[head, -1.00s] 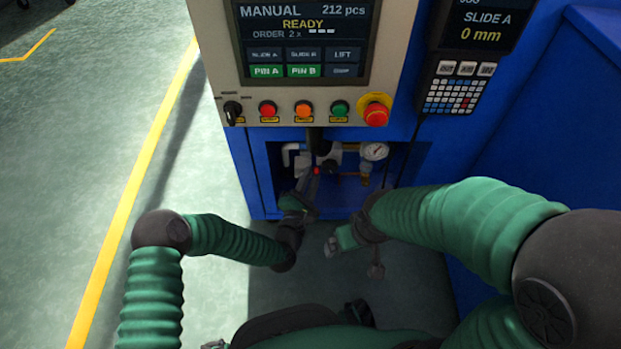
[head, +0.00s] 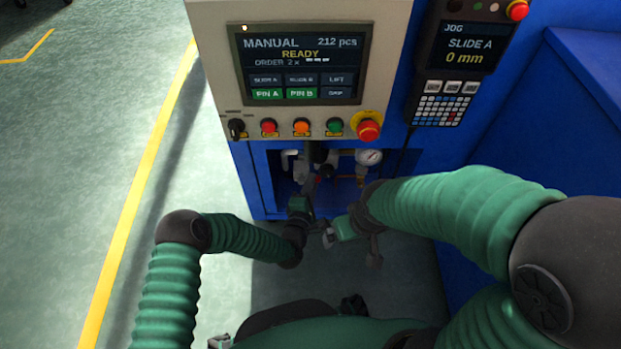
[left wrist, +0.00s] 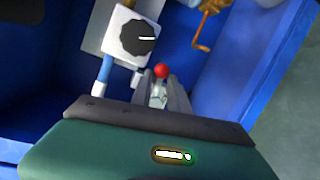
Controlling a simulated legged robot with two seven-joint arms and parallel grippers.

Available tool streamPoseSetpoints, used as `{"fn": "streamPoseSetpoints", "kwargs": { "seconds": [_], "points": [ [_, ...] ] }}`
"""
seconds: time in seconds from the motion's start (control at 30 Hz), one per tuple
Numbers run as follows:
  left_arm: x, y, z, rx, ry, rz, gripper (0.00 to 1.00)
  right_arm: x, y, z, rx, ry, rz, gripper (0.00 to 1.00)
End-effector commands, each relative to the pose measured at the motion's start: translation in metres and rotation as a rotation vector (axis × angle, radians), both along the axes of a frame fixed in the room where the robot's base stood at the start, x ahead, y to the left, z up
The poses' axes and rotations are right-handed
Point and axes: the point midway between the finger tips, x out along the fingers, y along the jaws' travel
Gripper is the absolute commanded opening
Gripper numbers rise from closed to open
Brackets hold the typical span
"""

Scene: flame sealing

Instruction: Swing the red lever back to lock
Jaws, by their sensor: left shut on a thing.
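The red lever's ball knob (left wrist: 162,71) shows in the left wrist view, between and just beyond my gripper's grey fingertips. In the head view only a small spot of red (head: 317,179) shows in the cabinet opening. My left gripper (left wrist: 161,92) is shut on the lever below the knob, and its fingers hide most of the lever's shaft. In the head view my left gripper (head: 308,184) reaches up into the opening. My right gripper (head: 331,236) hangs in front of the cabinet, apart from the lever, and its jaw gap is too small to read.
A white block with a black dial (left wrist: 138,38) and a blue pipe (left wrist: 104,68) sit close left of the lever. A pressure gauge (head: 369,157) and copper pipe (left wrist: 203,30) are on the right. A control panel (head: 213,60) overhangs the opening. Green floor is open on the left.

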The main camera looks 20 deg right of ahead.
Motion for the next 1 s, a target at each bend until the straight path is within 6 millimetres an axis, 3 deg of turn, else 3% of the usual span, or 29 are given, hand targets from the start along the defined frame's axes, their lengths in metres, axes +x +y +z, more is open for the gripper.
{"fn": "streamPoseSetpoints", "kwargs": {
  "seconds": [0.3,0.93,0.97,1.0],
  "points": [
    [-0.002,-0.003,-0.004,0.16,-0.044,-0.005,0.0,0.0,0.0,0.019,0.0,0.0,0.0,1.0],
    [-0.004,-0.004,-0.01,0.21,-0.054,-0.009,0.0,0.0,0.0,0.021,0.0,0.0,0.0,1.0],
    [-0.004,-0.004,-0.01,0.21,-0.054,-0.009,0.24,0.0,0.0,0.021,0.0,0.0,0.0,1.0],
    [-0.004,-0.004,-0.01,0.21,-0.054,-0.009,0.3,0.0,0.0,0.021,0.0,0.0,0.0,1.0]
  ]
}}
